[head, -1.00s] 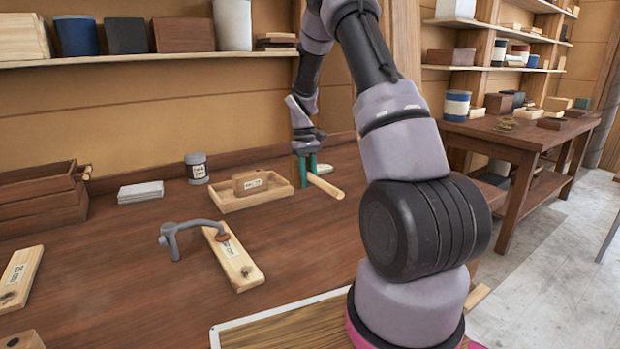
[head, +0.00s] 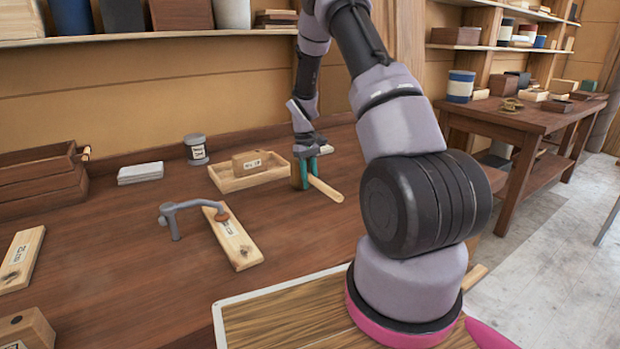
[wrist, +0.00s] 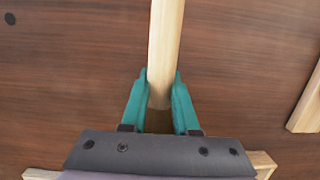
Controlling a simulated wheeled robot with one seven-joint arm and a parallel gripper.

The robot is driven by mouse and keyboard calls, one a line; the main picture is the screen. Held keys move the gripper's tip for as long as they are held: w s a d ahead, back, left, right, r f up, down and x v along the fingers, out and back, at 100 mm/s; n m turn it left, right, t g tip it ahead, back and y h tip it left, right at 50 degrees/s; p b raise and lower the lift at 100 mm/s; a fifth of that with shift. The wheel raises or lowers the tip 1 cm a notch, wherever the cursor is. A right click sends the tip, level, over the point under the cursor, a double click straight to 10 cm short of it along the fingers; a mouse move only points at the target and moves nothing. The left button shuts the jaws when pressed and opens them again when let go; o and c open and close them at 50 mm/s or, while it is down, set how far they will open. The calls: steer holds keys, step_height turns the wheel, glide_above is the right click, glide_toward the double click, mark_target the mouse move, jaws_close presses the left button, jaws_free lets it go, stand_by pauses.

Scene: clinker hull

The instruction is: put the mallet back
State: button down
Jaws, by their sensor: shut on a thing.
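The mallet has a pale wooden handle (head: 325,188) and a darker head (head: 296,176), which is mostly hidden by my fingers in the head view. My gripper (head: 307,170) has teal fingers and is shut on the mallet at the head end, just right of the light wooden tray. The handle sticks out toward the front right. In the wrist view the handle (wrist: 165,50) runs up and away from between my fingertips (wrist: 159,100). I cannot tell whether the mallet touches the bench or hangs just above it.
The light wooden tray (head: 223,184) holds a labelled wooden block (head: 250,163). The bench (head: 110,255) is clear around the mallet.

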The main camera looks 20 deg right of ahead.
steer(key=shift+f, duration=0.5)
steer(key=c, duration=0.6)
jaws_free()
steer(key=shift+r, duration=4.05)
